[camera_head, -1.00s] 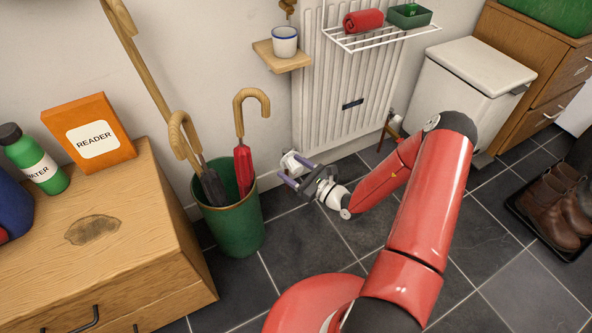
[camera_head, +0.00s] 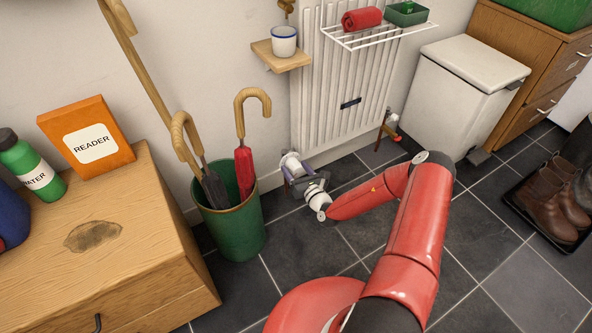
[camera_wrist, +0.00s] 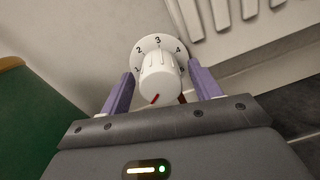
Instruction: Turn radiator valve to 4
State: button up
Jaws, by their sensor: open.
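The white radiator valve (camera_wrist: 159,72) fills the middle of the wrist view, with a dial ring numbered 1 to 5 behind its ribbed knob; 3 is at the top and 4 at upper right. A red mark on the knob's near end lies at its lower left, not beside the 4. My gripper (camera_wrist: 160,88) is open, with one purple finger on each side of the knob. Gaps show between fingers and knob, so I see no clear contact. In the head view the valve (camera_head: 291,162) is at the radiator's lower left, partly hidden by my gripper (camera_head: 296,174).
The ribbed white radiator (camera_head: 345,85) rises behind the valve. A green umbrella bin (camera_head: 234,226) stands close left of my gripper. A wooden shelf with a mug (camera_head: 284,41) is above. A white pedal bin (camera_head: 455,105) stands right. Tiled floor is open below.

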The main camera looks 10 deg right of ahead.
jog(key=shift+w, duration=0.15)
jog(key=c, duration=1)
